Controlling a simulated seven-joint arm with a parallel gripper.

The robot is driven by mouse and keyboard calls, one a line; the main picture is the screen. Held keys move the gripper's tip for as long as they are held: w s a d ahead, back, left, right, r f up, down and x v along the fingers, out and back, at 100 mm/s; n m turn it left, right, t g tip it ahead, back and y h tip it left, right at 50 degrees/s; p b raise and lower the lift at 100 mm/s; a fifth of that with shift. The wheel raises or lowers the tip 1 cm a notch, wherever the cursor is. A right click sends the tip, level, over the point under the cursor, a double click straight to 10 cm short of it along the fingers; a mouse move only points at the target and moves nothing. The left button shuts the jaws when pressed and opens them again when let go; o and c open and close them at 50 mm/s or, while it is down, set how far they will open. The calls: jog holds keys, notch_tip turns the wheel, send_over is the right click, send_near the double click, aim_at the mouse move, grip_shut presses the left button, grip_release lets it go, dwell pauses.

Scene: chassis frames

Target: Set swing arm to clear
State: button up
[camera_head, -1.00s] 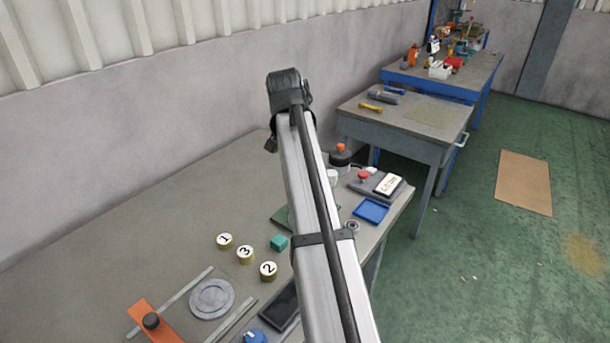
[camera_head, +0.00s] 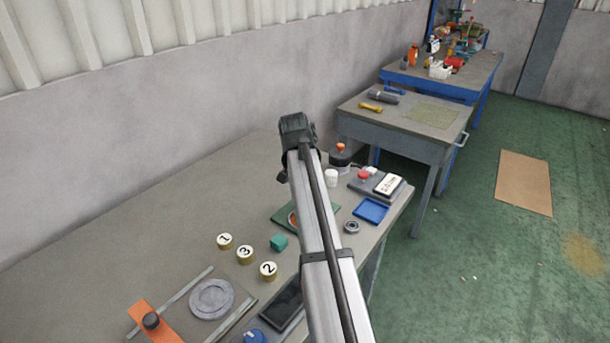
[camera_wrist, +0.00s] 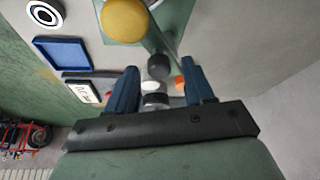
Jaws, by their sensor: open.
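A green plate (camera_head: 284,216) lies on the bench, partly behind my arm, with part of an orange round piece (camera_head: 293,219) on it. In the wrist view the green plate (camera_wrist: 180,12) carries a yellow round knob (camera_wrist: 125,20) and a thin grey rod (camera_wrist: 164,38). This looks like the swing arm, but its pivot and any "clear" mark cannot be made out. My gripper (camera_wrist: 160,82) is open, its two blue fingers apart. The knob is above the fingers in the picture, outside the gap. My arm hides the gripper in the head view.
A white cylinder (camera_head: 331,177), a black base with an orange button (camera_head: 340,156), a blue tray (camera_head: 370,210), a ring (camera_head: 351,227) and a display box (camera_head: 388,184) stand near the plate. Numbered brass pieces (camera_head: 245,254) and a teal block (camera_head: 278,243) are left.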

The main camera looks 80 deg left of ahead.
jog(key=shift+c, duration=0.2)
grip_shut()
dwell(0.3)
